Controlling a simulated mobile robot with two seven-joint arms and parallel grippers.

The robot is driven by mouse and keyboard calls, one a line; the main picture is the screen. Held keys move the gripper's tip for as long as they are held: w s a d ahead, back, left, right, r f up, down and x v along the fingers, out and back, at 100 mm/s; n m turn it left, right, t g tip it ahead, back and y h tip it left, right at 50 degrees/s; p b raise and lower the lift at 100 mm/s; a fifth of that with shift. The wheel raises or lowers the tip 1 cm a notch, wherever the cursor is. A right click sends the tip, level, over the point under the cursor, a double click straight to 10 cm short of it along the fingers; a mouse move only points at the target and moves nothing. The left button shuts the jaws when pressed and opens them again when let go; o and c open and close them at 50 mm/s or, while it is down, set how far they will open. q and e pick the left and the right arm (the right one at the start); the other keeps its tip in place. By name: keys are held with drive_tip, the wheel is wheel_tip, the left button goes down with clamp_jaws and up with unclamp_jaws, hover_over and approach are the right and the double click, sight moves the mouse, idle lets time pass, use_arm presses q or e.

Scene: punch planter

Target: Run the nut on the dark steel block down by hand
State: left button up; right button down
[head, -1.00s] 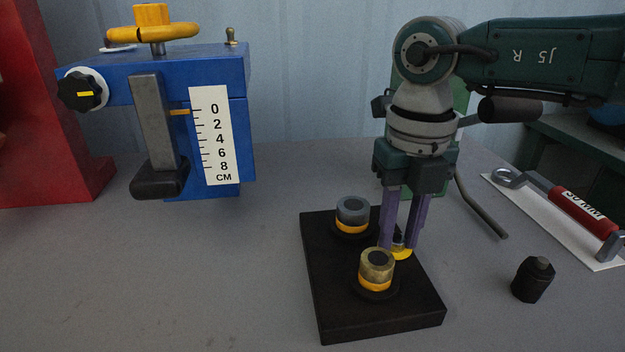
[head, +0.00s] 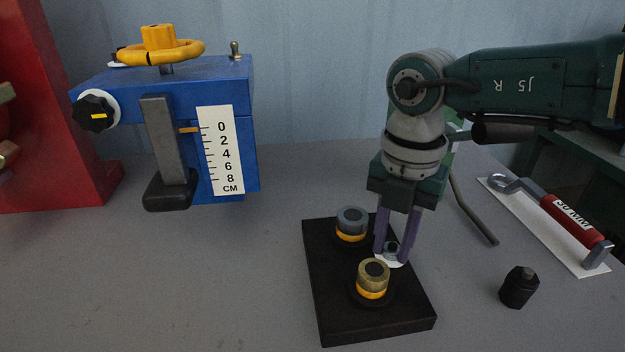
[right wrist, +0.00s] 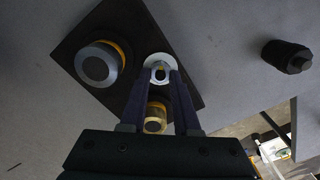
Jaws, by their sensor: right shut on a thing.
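The dark steel block (head: 325,290) lies on the grey bench in the head view. A small nut (head: 392,247) sits near its right edge over a white ring (head: 396,263). My right gripper (head: 392,256) points straight down, with its purple fingers on both sides of the nut and shut on it. In the right wrist view the nut (right wrist: 160,74) shows between the fingertips, with the white ring (right wrist: 157,58) around it. How far the nut stands above the ring is hard to tell. My left gripper is not in view.
A grey-topped post (head: 352,220) and a brass-topped post (head: 373,275), both with yellow bands, stand on the block close to my fingers. A black knob-like piece (head: 519,287) stands right. A red-handled tool (head: 565,220) lies on a white strip. A blue gauge (head: 225,80) is at left.

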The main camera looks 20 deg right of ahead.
idle(0.5)
drive_tip(key=c, duration=0.6)
unclamp_jaws()
drive_tip(key=shift+c, duration=0.2)
wheel_tip(320, 180, up, 10)
drive_tip(key=p, duration=0.2)
drive_tip(key=shift+r, duration=0.1)
wheel_tip(320, 180, up, 10)
drive_tip(key=p, duration=0.1)
hover_over(391, 249)
